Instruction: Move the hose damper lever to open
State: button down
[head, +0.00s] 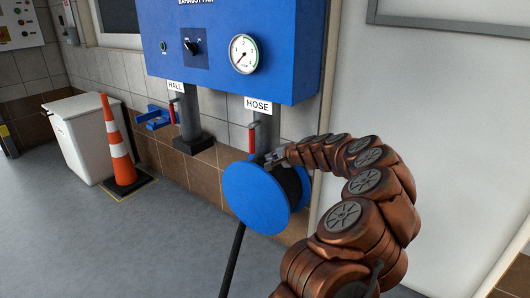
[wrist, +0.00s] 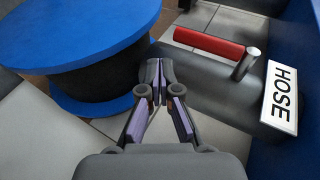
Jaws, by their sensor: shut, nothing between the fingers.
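The hose damper lever (head: 252,139) has a red handle and hangs down along the grey hose duct (head: 267,130), below the HOSE label (head: 258,104). In the wrist view the red handle (wrist: 208,42) lies along the duct (wrist: 205,85), with its metal pivot pin (wrist: 246,64) near the label. My gripper (head: 270,161) is by the lower end of the lever, close to the duct and the hose reel. In the wrist view my gripper (wrist: 157,68) has its fingers shut and empty, to the left of the handle's free end, with a gap visible between them.
A blue hose reel (head: 256,197) is just below my gripper; it fills the upper left of the wrist view (wrist: 75,30). The blue exhaust fan box (head: 225,60) is above. The HALL lever (head: 172,112), a traffic cone (head: 118,145) and white bin (head: 80,140) are left.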

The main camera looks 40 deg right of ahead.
jog(key=shift+s+p, duration=0.4)
jog(key=shift+s, duration=2.55)
